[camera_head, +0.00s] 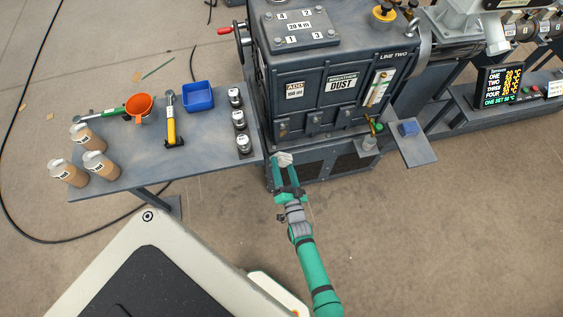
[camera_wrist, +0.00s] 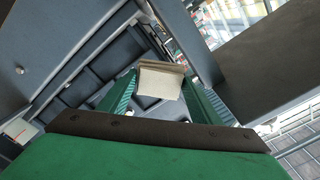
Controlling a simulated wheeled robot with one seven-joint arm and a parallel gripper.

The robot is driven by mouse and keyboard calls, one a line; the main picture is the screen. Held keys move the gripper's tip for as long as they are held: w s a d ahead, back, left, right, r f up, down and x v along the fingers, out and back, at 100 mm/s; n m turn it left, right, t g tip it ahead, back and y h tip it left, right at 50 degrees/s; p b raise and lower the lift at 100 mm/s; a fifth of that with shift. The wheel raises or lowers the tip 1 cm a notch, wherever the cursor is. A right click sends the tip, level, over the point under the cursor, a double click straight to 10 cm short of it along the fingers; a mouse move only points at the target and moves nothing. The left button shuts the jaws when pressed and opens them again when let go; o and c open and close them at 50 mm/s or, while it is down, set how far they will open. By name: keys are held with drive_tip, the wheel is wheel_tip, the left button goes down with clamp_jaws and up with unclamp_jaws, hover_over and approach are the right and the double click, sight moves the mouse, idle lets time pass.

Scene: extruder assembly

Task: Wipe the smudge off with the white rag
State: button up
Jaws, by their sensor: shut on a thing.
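My gripper (camera_head: 288,181) reaches toward the lower front of the grey machine. It is shut on the white rag (camera_head: 284,160), a small pale folded bundle at the fingertips. In the wrist view the rag (camera_wrist: 160,80) sits between the two green fingers of my gripper (camera_wrist: 160,92). In the head view the rag is in front of the machine, by the right end of the side table. I cannot tell whether it touches any surface. I cannot make out a smudge in either view.
The machine (camera_head: 310,85) stands behind my gripper. A small shelf (camera_head: 415,150) with a blue block (camera_head: 408,128) juts out at right.

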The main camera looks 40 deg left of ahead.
drive_tip(key=shift+s+a, duration=0.1)
idle(0.4)
drive_tip(key=shift+w+a, duration=0.4)
drive_tip(key=shift+a, duration=0.1)
drive_tip(key=x, duration=0.6)
idle(0.3)
drive_tip(key=shift+a, duration=0.1)
drive_tip(key=shift+x, duration=0.9)
idle(0.4)
drive_tip(key=shift+w, duration=0.1)
